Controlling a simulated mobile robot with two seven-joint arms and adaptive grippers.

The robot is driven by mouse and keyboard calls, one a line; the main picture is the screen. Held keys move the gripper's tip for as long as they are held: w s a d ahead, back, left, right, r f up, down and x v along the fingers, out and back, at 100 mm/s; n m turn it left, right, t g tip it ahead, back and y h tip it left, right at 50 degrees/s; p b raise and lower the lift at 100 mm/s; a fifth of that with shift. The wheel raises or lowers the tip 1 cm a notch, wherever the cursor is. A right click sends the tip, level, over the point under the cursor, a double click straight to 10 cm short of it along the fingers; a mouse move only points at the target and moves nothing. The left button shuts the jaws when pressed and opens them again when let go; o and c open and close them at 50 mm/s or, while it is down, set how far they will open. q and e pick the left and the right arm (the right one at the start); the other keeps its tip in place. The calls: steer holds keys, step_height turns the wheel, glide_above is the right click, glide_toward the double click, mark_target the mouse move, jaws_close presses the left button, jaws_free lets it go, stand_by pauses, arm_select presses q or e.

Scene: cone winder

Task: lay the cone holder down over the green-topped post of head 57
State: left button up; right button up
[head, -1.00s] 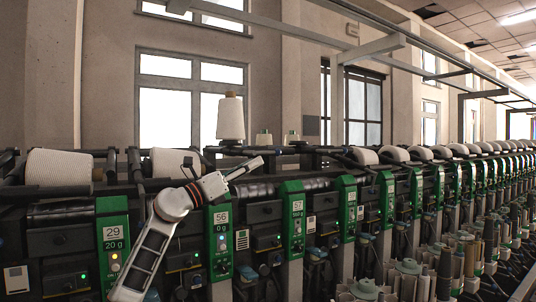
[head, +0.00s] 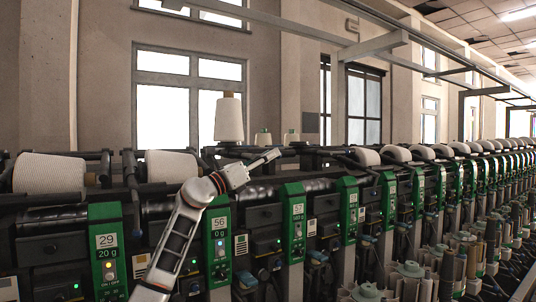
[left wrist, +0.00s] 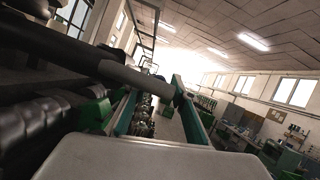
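The post of head 57 (head: 296,228) is a green panel with a white "57" label, in the middle of the head view. Dark bars of what seems to be its cone holder (head: 318,150) run behind and above it, with no cone on them. My left gripper (head: 272,156) is above and slightly left of the post's top, beside these bars. I cannot tell whether it touches them. In the left wrist view a dark round bar (left wrist: 120,72) crosses close to the camera, with green machine parts beyond. The fingers are too small to read. My right gripper is not in view.
Head 56 (head: 218,250) and head 29 (head: 108,262) stand to the left, and more green posts run off right. White cones (head: 165,166) lie on the left heads. A tall white cone (head: 229,120) stands upright behind my gripper. Spools (head: 408,280) crowd the lower right.

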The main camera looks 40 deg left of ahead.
arm_select(q)
steer(key=shift+w+d+r, duration=0.1)
steer(key=shift+w, duration=0.1)
jaws_close()
